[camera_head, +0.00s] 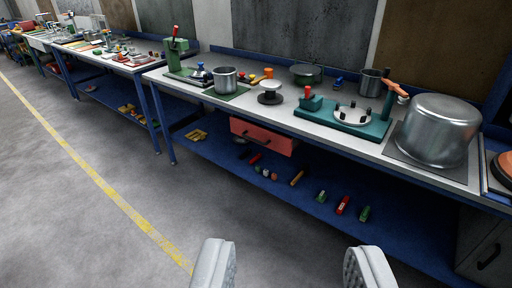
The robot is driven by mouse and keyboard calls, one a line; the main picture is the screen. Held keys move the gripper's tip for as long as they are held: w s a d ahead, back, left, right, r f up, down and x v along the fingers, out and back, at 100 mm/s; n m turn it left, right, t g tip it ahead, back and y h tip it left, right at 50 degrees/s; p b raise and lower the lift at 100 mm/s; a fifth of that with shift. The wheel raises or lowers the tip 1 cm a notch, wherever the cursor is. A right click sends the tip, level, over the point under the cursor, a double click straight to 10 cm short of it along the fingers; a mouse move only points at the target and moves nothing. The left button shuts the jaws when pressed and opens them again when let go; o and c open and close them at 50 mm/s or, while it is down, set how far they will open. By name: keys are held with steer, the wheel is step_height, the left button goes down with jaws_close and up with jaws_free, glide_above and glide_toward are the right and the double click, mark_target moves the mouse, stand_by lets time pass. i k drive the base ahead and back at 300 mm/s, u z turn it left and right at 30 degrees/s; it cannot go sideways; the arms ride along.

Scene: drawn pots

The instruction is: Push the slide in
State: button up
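A red drawer (284,146), which may be the slide, hangs under the front edge of the workbench in the middle of the view. Its red front faces me and carries a dark handle. I cannot tell how far it stands out from the bench. My gripper (290,248) is at the bottom of the view, with its two pale grey fingers wide apart and nothing between them. It is in front of the bench and well apart from the drawer.
The workbench (248,112) carries a metal pot, a green press, a teal fixture and a large upturned pot (437,130). Its blue lower shelf (330,220) holds several small coloured pieces. More benches run to the far left. The grey floor with a yellow line (95,175) is clear.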

mark_target(206, 82)
steer(key=u, duration=0.3)
steer(key=i, duration=1.65)
steer(key=u, duration=0.3)
steer(key=i, duration=2.55)
steer(key=z, duration=0.75)
steer(key=k, duration=1.25)
steer(key=u, duration=0.1)
steer(key=i, duration=0.8)
steer(key=u, duration=0.75)
steer(key=i, duration=0.75)
steer(key=z, duration=0.05)
